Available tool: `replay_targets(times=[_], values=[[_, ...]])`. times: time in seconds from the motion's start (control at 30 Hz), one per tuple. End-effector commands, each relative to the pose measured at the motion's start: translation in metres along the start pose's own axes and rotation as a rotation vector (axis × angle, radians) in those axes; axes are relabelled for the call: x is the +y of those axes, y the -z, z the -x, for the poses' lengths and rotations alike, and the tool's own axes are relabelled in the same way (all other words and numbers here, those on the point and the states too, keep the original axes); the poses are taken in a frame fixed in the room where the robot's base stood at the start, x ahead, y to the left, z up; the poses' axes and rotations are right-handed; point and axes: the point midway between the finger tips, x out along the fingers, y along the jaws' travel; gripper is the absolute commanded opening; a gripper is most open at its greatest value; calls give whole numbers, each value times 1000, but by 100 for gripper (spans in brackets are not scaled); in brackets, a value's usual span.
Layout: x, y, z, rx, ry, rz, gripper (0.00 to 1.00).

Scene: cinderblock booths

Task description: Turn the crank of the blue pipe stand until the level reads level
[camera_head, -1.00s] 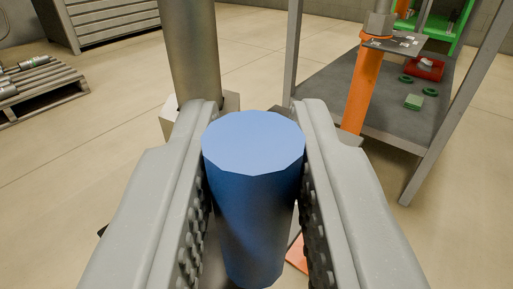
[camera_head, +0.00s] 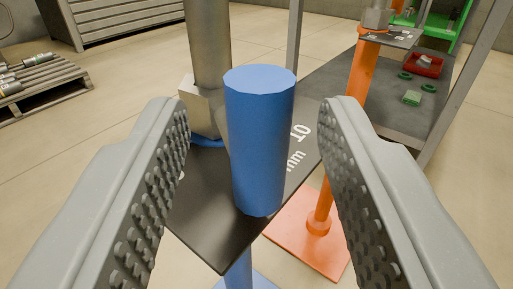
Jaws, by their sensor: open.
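A blue cylinder (camera_head: 260,145), which looks like the crank's grip, stands upright in the middle of the view. My gripper (camera_head: 255,110) is open, with one finger on each side of the cylinder and a clear gap to both. Below is a black plate (camera_head: 215,215) with white lettering, partly covered by the cylinder. A blue post (camera_head: 238,268) of the blue stand shows under the plate. Behind the cylinder, a grey metal pipe (camera_head: 209,50) rises from a pale block (camera_head: 203,108). I cannot make out a level reading.
An orange stand (camera_head: 358,95) with an orange base plate (camera_head: 300,235) is close behind on the right. A grey shelf (camera_head: 345,75) holds green rings and a red item (camera_head: 424,66). A pallet (camera_head: 45,90) and drawer cabinet (camera_head: 110,20) are at the back left. Open floor lies left.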

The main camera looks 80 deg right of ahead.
Motion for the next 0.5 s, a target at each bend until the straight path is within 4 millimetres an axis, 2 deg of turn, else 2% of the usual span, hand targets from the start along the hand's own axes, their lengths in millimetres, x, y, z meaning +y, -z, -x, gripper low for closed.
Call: replay_targets(times=[0.03, 0.3, 0.5], values=[[-1, 1, 12, 0, 4, 1, 41], [0, 0, 67, -2, 4, 0, 41], [1, 0, 97, 0, 2, 0, 41]])
